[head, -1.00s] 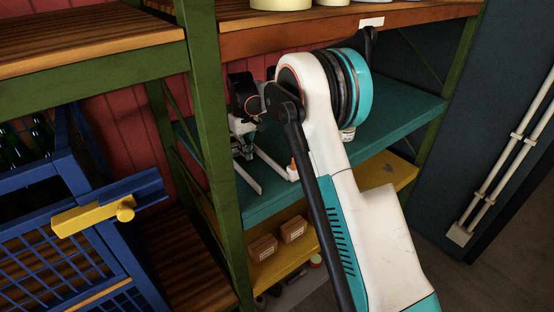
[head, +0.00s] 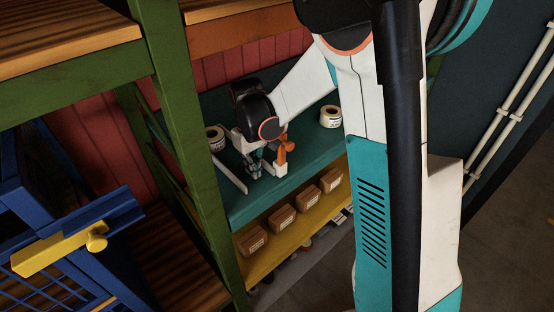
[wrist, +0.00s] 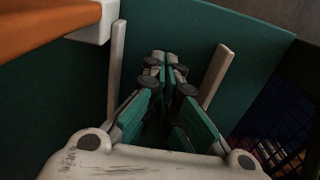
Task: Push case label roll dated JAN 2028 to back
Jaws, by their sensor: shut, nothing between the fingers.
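Two white label rolls stand on the teal shelf (head: 320,146) in the head view. One roll (head: 214,138) is at the left, partly hidden beside my wrist. The other roll (head: 331,117) is farther right, behind my forearm's near side. Their printed dates are too small to read. My gripper (head: 255,172) is low over the shelf's front part, in front of and to the right of the left roll. Its green fingers are together and empty. In the wrist view my gripper (wrist: 164,62) points at bare teal surface between two pale rails, and no roll shows there.
A pale rail (head: 228,173) lies left of my gripper; a white block with an orange part (head: 285,152) is close at its right. Green shelf post (head: 185,150) stands left. Several boxes (head: 282,217) sit on the yellow shelf below. An orange-brown beam (head: 235,38) is above.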

